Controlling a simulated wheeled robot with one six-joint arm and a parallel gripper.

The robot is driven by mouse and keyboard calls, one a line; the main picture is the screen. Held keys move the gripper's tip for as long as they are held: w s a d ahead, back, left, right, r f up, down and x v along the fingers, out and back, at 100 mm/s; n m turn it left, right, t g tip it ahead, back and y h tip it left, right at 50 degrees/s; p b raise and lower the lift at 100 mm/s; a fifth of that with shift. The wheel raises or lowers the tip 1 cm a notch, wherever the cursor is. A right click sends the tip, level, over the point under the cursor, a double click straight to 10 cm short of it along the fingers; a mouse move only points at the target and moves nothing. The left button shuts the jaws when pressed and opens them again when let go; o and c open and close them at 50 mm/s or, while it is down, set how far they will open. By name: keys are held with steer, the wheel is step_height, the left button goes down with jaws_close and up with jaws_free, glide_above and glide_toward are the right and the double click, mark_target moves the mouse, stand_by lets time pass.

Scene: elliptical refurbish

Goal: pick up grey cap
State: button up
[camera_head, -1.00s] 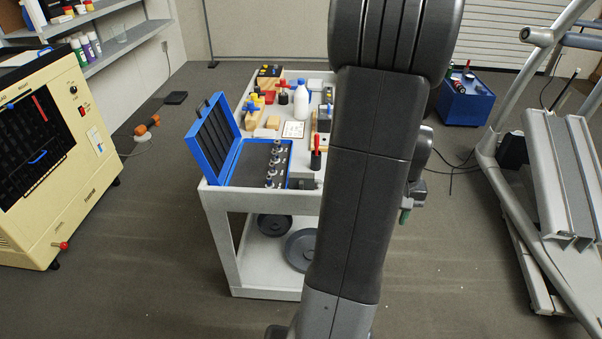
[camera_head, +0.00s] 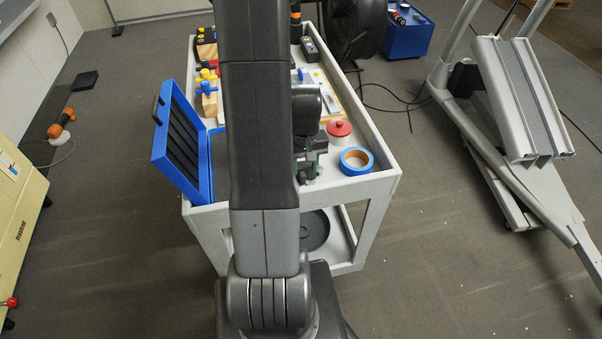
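I cannot make out a grey cap for certain in this view. My arm stands across the middle of the picture and hides much of the grey cart's (camera_head: 391,174) top. My gripper (camera_head: 309,170) shows only partly, just right of the arm, low over the cart's near end. Its fingers are small and dark, and I cannot tell whether they are open or hold anything.
An open blue case (camera_head: 184,148) stands at the cart's left edge, partly behind my arm. Small tools and valves (camera_head: 208,83) lie farther back. A grey exercise machine (camera_head: 520,110) stands at the right, and a blue box (camera_head: 408,38) behind.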

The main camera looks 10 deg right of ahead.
mark_target(303, 174)
steer(key=shift+w+a+f+p, duration=0.1)
steer(key=shift+f+p, duration=0.15)
steer(key=shift+f, duration=1.15)
steer(key=shift+a+f+p, duration=0.1)
steer(key=shift+f+p, duration=0.1)
steer(key=shift+f, duration=1.15)
steer(key=shift+c, duration=0.2)
jaws_close()
